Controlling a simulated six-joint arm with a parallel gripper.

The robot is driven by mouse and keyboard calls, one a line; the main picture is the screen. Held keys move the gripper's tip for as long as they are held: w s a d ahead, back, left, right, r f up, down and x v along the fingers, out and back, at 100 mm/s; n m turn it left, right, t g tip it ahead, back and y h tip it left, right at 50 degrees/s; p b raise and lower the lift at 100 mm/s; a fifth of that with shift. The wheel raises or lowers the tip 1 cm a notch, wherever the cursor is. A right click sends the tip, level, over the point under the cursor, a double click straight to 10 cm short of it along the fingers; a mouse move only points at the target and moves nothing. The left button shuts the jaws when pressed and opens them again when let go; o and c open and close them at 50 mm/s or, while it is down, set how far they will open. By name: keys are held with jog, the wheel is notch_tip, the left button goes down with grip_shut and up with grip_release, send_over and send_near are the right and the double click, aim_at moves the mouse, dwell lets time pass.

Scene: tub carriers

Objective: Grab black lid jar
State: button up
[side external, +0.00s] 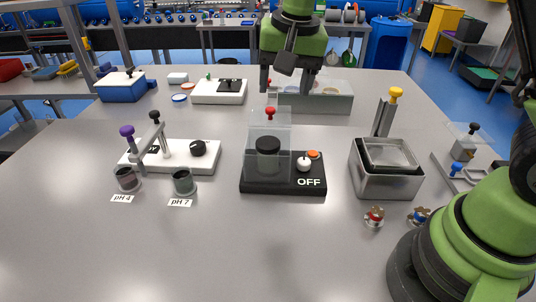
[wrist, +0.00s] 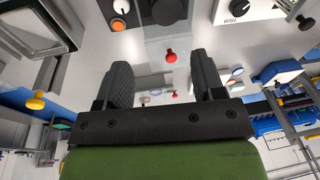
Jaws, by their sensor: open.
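The jar with a black lid (side external: 268,160) stands on a black device marked OFF (side external: 258,188), behind a clear cover (side external: 283,136) with a red knob (side external: 270,113). In the wrist view, a dark round shape that looks like the lid (wrist: 168,10) shows at the top edge, beyond the red knob (wrist: 170,56). My gripper (side external: 287,88) is open and empty. It hangs above and behind the cover, apart from the jar; it also shows in the wrist view (wrist: 163,80).
A white device with a purple-knobbed arm (side external: 178,157) and two small cups stand left. A metal bath (side external: 388,180) with a yellow-knobbed lever is right. A grey tray (side external: 325,103) lies behind my gripper. The table front is clear.

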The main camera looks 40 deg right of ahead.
aim_at(268, 142)
jog(key=shift+m+g+h, duration=0.4)
jog(key=shift+m+g, duration=0.1)
jog(key=shift+g, duration=0.1)
jog(key=w+f, duration=0.1)
jog(key=f, duration=0.2)
jog(key=w+f, duration=0.1)
jog(key=f, duration=0.3)
jog(key=w+f, duration=0.1)
jog(key=f, duration=0.3)
jog(key=shift+w+a, duration=0.15)
jog(key=shift+w, duration=0.15)
jog(key=shift+w+d+f, duration=0.1)
jog(key=shift+w+f, duration=0.1)
jog(key=shift+f, duration=1.35)
jog(key=shift+w+d+f, duration=0.1)
jog(key=shift+w+f, duration=0.05)
jog(key=shift+f, duration=1.4)
jog(key=c, duration=0.7)
